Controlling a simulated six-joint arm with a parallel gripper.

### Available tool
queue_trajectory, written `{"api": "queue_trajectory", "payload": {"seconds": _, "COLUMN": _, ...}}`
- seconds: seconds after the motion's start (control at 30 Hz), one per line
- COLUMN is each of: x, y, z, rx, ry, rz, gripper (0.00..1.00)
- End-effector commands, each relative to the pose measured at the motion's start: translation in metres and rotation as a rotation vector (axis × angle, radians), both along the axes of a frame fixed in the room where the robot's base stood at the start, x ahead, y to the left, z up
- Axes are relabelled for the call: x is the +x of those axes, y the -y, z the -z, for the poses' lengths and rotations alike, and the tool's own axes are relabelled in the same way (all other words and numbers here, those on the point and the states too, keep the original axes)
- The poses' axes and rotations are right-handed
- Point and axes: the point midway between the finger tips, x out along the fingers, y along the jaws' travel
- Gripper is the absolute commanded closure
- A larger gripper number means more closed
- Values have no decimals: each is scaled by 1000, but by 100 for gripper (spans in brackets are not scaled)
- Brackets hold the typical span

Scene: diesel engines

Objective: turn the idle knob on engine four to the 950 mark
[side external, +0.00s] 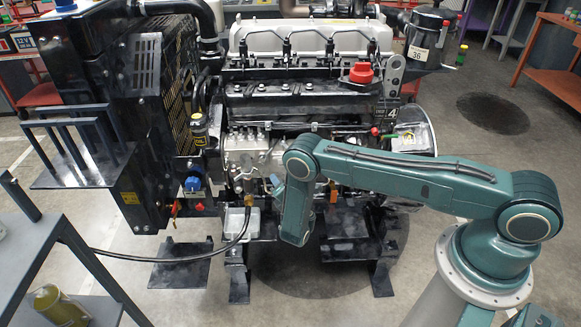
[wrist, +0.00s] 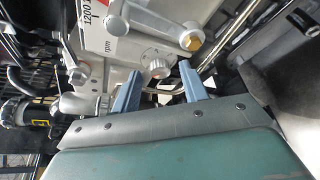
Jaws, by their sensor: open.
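Engine four (side external: 305,90) fills the middle of the side view, with a "4" on a plate at its right end. In the wrist view, a small round silver knob (wrist: 157,66) sits on a pale housing; I take it for the idle knob. A white label (wrist: 97,12) reading "1200" and "rpm" is above left of it. I cannot read a 950 mark or the knob's setting. My gripper (wrist: 161,70) is open, its two blue-grey fingers on either side of the knob in the picture. I cannot tell whether they touch it. My arm hides the knob in the side view.
A silver lever (wrist: 190,40) with a round end is close above the right finger. Pipes and fittings crowd the left of the wrist view. In the side view, a black hose (side external: 175,257) runs low at the left, near a grey shelf cart (side external: 40,250).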

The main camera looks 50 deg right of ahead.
Motion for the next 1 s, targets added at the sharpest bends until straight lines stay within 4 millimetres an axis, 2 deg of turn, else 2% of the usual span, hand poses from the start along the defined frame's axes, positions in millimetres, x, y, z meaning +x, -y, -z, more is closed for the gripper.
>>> {"api": "queue_trajectory", "payload": {"seconds": 1.0, "x": 3, "y": -4, "z": -4, "rx": -382, "ry": -382, "rz": -1, "gripper": 56}}
